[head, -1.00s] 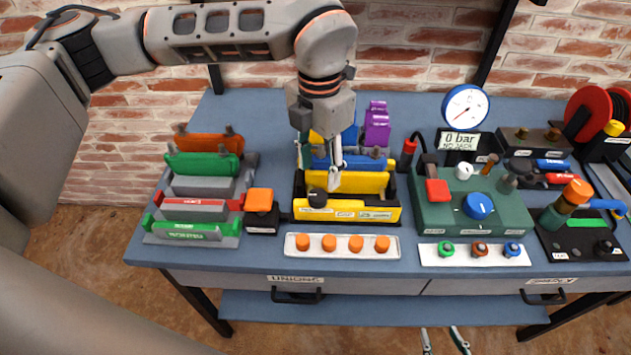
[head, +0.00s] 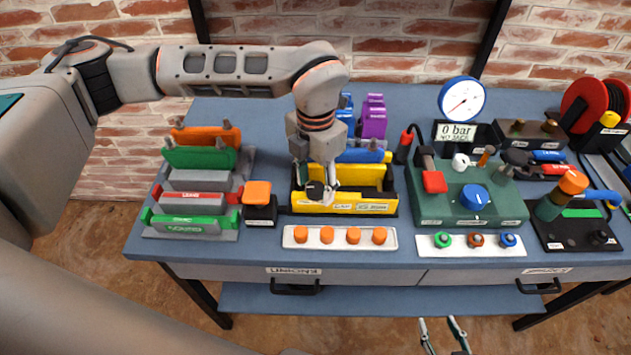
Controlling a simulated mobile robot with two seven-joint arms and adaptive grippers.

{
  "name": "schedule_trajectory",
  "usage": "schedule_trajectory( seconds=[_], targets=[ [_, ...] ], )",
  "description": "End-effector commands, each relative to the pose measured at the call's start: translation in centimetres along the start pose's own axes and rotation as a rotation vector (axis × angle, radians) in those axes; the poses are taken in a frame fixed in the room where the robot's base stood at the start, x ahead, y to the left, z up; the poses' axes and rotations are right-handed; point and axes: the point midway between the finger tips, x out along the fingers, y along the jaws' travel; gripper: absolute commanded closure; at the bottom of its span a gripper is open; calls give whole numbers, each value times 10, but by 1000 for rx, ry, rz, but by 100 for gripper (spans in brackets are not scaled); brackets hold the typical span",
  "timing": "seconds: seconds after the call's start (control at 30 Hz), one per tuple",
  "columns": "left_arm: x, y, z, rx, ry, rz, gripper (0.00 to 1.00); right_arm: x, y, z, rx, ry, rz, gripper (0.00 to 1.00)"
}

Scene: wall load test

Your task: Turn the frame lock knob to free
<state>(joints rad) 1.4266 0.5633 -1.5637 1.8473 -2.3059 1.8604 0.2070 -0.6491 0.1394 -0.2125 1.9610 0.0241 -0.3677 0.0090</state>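The yellow frame (head: 345,208) stands on the bench left of the middle, with labels along its front. The black frame lock knob (head: 314,190) is at the left end of its front bar. My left gripper (head: 322,192) points down at this knob from above. One finger is just right of the knob and seems to touch or overlap it. The other finger is mostly hidden, so its grip on the knob is unclear. The knob's pointer and setting are too small to read. My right gripper (head: 442,337) is at the bottom edge, fingers apart and empty, below the bench.
An orange-topped block (head: 257,193) stands close left of the frame. A white strip with orange knobs (head: 340,237) lies in front. A green unit with a blue knob (head: 475,197) is to the right. Green and red clamps (head: 190,223) are at the left.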

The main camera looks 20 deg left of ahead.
Motion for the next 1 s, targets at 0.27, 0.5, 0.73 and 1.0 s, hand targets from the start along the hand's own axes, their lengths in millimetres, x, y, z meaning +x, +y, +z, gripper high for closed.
schedule_trajectory(
  seconds=[0.27,0.5,0.73,1.0],
  targets=[
    [0,0,0,0,0,0,93,0,0,0,0,0,0,60],
    [0,0,0,-30,0,0,93,1,0,2,0,-1,0,60],
    [1,0,0,-146,0,0,93,3,-1,6,1,-3,-1,60],
    [0,0,1,-385,-2,0,93,7,-3,14,2,-6,-2,60]
  ],
)
